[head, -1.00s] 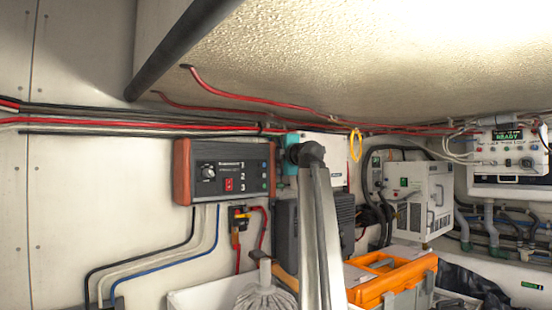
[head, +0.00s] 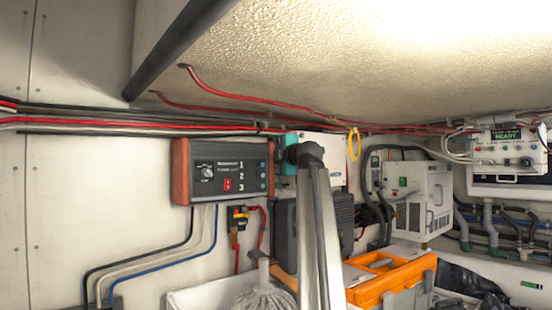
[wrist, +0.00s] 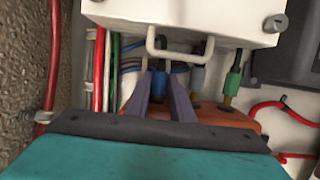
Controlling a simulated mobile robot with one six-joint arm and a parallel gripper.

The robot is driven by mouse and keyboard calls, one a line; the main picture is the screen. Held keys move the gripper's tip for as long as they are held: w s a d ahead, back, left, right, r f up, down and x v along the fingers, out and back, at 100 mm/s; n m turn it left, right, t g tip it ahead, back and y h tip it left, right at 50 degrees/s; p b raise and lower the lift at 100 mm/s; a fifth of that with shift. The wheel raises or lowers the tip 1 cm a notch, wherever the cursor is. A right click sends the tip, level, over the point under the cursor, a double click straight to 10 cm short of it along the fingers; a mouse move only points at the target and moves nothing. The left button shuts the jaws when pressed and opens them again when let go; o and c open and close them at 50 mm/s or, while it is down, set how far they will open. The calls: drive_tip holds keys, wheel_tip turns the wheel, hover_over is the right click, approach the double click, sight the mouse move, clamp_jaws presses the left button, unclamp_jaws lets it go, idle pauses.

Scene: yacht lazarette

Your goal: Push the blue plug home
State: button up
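The blue plug (wrist: 160,82) is in the wrist view, below the front edge of a white box (wrist: 190,18). My gripper (wrist: 159,82) has its two dark fingers close along both sides of the plug, with little or no gap, so it looks shut on it. The upper end of the plug is partly hidden by the white handle, so I cannot tell how deep it sits. A grey plug (wrist: 197,78) and a green plug (wrist: 233,80) stand to its right. In the head view my teal gripper (head: 291,168) is by the white box (head: 326,145), and my arm hides the plug.
A white handle (wrist: 180,58) juts from the box close above the fingers. Red cables (wrist: 97,75) run at left. In the head view a control panel (head: 224,171) is left of my gripper, with an orange toolbox (head: 392,272) and mop (head: 263,297) below.

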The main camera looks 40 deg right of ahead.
drive_tip(key=shift+w+a+f, duration=0.15)
drive_tip(key=shift+a+f, duration=0.05)
drive_tip(key=shift+a, duration=0.35)
drive_tip(key=d+b+v, duration=0.1)
drive_tip(key=b+v, duration=0.1)
drive_tip(key=v, duration=0.5)
drive_tip(key=shift+s+d+r+b, duration=0.3)
drive_tip(key=shift+s+b, duration=0.1)
drive_tip(key=shift+s, duration=0.3)
idle(0.4)
